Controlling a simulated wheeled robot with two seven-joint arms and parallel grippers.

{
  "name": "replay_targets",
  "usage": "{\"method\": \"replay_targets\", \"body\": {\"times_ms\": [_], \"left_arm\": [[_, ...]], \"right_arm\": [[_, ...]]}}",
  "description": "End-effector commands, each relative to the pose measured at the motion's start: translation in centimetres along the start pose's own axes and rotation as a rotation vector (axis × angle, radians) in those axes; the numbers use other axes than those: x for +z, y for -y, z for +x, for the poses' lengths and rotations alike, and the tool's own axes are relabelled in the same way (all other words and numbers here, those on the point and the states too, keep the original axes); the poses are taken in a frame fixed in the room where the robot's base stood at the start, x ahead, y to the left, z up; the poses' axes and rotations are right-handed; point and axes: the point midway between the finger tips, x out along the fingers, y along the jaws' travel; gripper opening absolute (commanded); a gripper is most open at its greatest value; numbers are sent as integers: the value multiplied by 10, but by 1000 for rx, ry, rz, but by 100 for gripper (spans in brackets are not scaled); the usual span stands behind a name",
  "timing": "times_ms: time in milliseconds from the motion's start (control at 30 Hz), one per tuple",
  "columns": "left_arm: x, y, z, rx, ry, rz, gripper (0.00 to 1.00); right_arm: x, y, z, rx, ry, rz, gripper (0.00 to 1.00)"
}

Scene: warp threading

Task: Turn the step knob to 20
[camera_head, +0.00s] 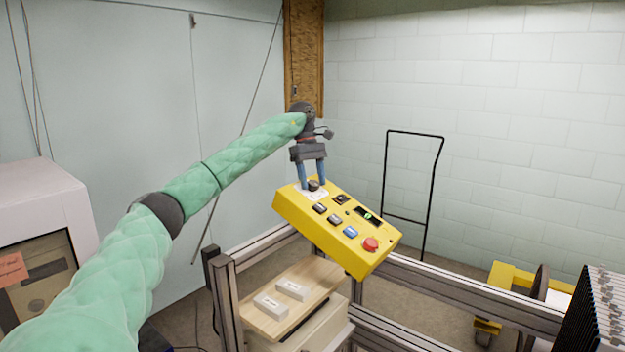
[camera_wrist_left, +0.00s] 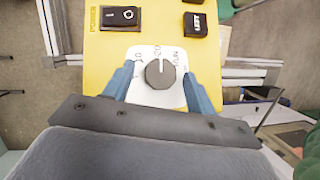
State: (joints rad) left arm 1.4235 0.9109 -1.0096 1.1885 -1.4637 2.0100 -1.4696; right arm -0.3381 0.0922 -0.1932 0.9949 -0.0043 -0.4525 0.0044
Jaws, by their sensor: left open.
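The step knob (camera_wrist_left: 160,73) is a round dark grey dial on a white label plate (camera_wrist_left: 150,100) on the yellow control box (camera_head: 290,205). In the left wrist view its light pointer line points up toward a printed mark that looks like 20. In the head view the knob (camera_head: 314,185) sits at the upper left of the box. My left gripper (camera_wrist_left: 160,88) is open, with one blue finger on each side of the knob and visible gaps between. It also shows from above the box in the head view (camera_head: 312,183). My right gripper is not in view.
The box also bears a power switch (camera_wrist_left: 120,17), dark buttons (camera_head: 335,219), a blue button (camera_head: 351,232) and a red button (camera_head: 370,244). Metal rails (camera_head: 440,278) run below it. A wooden board (camera_head: 275,317) with two white blocks lies beneath.

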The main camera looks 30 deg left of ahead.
Motion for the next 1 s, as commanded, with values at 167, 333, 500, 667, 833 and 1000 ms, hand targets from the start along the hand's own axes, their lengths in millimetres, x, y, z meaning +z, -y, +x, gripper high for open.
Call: {"method": "replay_targets", "body": {"times_ms": [167, 333, 500, 667, 833, 1000], "left_arm": [[0, 0, -5, 0, 0, 0, 56], [0, 0, -18, 2, -1, 0, 56], [0, -1, -34, 1, -1, -1, 56], [0, -1, -48, 1, -1, 0, 56], [0, -1, -63, 0, 0, -1, 56], [0, -1, -73, 0, 0, 0, 56]], "right_arm": [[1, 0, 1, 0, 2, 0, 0], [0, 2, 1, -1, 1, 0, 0], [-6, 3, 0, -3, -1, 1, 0], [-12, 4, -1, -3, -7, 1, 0], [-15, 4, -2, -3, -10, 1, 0], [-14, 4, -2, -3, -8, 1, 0]]}}
